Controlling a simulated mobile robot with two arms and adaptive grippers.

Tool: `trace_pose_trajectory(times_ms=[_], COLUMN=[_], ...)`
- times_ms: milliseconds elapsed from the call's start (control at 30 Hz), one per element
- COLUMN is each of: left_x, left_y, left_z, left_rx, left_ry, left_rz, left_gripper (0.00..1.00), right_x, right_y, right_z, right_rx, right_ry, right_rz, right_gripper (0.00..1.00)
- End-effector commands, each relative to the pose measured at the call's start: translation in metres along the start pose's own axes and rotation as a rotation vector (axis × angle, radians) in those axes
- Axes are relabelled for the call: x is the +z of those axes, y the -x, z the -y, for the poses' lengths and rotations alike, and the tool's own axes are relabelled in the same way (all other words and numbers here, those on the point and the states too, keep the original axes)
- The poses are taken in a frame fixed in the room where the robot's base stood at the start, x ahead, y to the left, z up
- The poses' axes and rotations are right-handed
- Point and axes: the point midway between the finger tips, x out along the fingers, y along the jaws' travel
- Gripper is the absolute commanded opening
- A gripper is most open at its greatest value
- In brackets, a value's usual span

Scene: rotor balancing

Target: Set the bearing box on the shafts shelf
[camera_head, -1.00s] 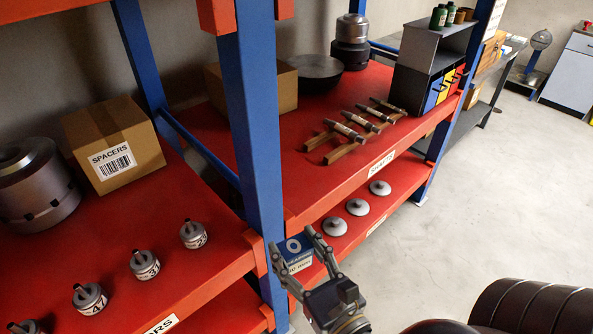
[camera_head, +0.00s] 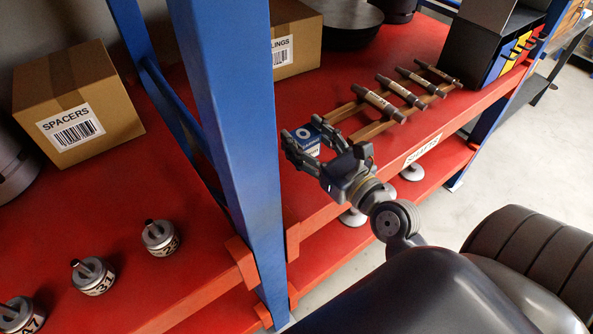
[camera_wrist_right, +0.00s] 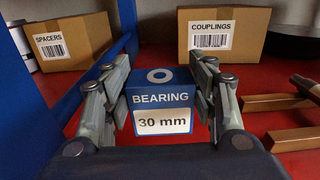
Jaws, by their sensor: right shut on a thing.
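The bearing box (camera_wrist_right: 161,100) is blue with a white "30 mm" label and a ring mark. My right gripper (camera_wrist_right: 165,108) is shut on it, one finger on each side. In the head view the box (camera_head: 306,141) shows partly behind the fingers of my right gripper (camera_head: 304,146). It is at the left part of the red shafts shelf (camera_head: 350,86), just right of the blue post. I cannot tell whether the box touches the shelf. My left gripper is not in view.
Several shafts (camera_head: 383,104) lie on wooden rails right of the box. A couplings box (camera_wrist_right: 225,35) stands behind it. The blue post (camera_head: 236,150) is close on the left. A spacers box (camera_head: 75,108) and numbered parts (camera_head: 160,237) stand on the left shelf.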

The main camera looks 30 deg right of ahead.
Motion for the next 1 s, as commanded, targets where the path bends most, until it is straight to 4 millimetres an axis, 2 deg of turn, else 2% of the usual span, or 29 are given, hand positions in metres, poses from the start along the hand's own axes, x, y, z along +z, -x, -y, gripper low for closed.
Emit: trace_pose_trajectory(times_ms=[33, 133, 200, 300, 400, 500, 700, 833, 967, 1000], left_x=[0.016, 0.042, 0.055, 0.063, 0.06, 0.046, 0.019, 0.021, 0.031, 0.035], left_y=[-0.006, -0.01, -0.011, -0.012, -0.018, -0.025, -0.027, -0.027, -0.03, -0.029], left_z=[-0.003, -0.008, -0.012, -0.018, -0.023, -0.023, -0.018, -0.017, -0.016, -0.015], left_rx=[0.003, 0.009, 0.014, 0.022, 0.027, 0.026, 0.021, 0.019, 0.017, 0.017], left_ry=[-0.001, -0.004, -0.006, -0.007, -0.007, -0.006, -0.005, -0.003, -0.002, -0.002], left_rz=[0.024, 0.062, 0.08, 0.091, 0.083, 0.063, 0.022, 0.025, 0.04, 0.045], left_gripper=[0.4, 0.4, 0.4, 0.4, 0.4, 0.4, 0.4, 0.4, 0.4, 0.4], right_x=[-0.016, -0.033, -0.04, -0.047, -0.063, -0.076, -0.081, -0.08, -0.085, -0.085], right_y=[0.001, 0.0, 0.0, 0.0, 0.0, 0.0, 0.0, 0.0, 0.0, 0.0], right_z=[0.0, -0.001, -0.001, -0.001, -0.001, -0.001, -0.001, -0.001, -0.001, -0.001], right_rx=[0.002, 0.003, 0.002, 0.002, 0.002, 0.002, 0.0, 0.0, 0.0, 0.0], right_ry=[0.001, 0.002, 0.002, 0.002, 0.003, 0.003, 0.001, 0.001, 0.001, 0.001], right_rz=[-0.007, -0.005, -0.003, -0.001, -0.005, -0.003, 0.001, 0.001, 0.0, -0.001], right_gripper=[0.23, 0.23, 0.23, 0.23, 0.23, 0.23, 0.23, 0.23, 0.23, 0.57])
